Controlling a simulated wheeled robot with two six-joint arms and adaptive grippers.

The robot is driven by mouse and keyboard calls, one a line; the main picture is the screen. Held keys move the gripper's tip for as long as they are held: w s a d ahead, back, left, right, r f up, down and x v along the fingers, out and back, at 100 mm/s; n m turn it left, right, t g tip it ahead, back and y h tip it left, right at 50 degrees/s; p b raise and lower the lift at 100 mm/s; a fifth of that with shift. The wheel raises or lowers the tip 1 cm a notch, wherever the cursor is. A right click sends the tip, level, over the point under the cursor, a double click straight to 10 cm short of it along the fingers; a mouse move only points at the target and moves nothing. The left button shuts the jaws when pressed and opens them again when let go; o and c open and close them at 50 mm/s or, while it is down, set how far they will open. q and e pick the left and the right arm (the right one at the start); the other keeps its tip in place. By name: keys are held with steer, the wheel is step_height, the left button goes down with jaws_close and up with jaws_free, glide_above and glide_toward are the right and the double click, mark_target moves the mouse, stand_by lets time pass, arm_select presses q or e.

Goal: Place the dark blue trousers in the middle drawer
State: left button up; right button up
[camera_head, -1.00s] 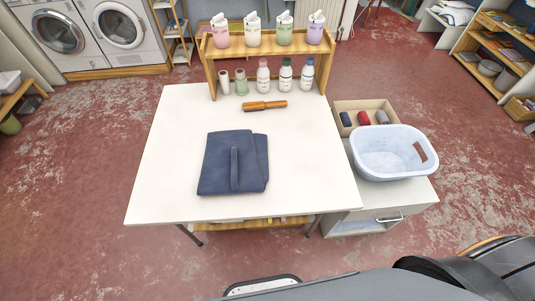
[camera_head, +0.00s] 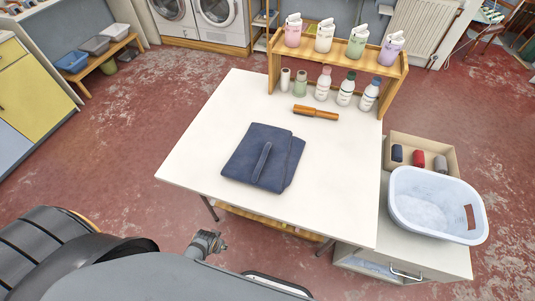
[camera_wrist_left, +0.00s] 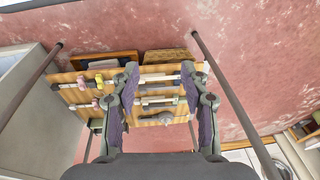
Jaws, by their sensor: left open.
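The dark blue trousers (camera_head: 262,157) lie folded in a flat bundle, with a strap-like strip on top, on the white table (camera_head: 205,150). My left gripper (camera_head: 207,243) shows partly in the head view, low in front of the table and apart from the trousers. In the left wrist view my left gripper (camera_wrist_left: 162,75) is open, with nothing between its fingers. My right gripper is not in view. A white drawer unit (camera_head: 440,255) with a handle stands right of the table. I cannot tell which drawer is the middle one.
A white laundry basket (camera_head: 435,200) and an open box (camera_head: 405,142) with rolled items sit on the drawer unit. Bottles and a wooden rack (camera_head: 395,85) stand at the table's back. A yellow cabinet (camera_head: 35,85) is far left. Red floor between is clear.

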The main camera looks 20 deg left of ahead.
arm_select(q)
steer(key=w+d+r+t+p, duration=0.15)
steer(key=w+r, duration=0.25)
steer(key=r, duration=1.2)
steer(key=w+d+r+t, duration=0.15)
steer(key=w+r, duration=0.25)
steer(key=r, duration=1.1)
steer(key=t+h, duration=0.1)
steer(key=t, duration=0.5)
glide_toward(266, 149)
steer(key=shift+s+a+r, duration=0.1)
steer(key=shift+s+a, duration=0.2)
steer(key=shift+s, duration=0.25)
steer(key=shift+s+a+r, duration=0.1)
steer(key=shift+s+a, duration=0.25)
steer(key=shift+s, duration=0.2)
steer(key=shift+w+d, duration=0.15)
steer(key=shift+w, duration=0.2)
steer(key=x, duration=0.5)
steer(key=shift+w, duration=0.15)
steer(key=shift+w+d+f, duration=0.1)
steer(key=shift+w+d, duration=0.1)
steer(key=shift+w, duration=0.05)
steer(key=x, duration=0.4)
steer(key=shift+w+d+f, duration=0.15)
steer(key=shift+w+d, duration=0.1)
steer(key=shift+w, duration=0.05)
steer(key=shift+s, duration=0.15)
steer(key=shift+c, duration=0.7)
jaws_close()
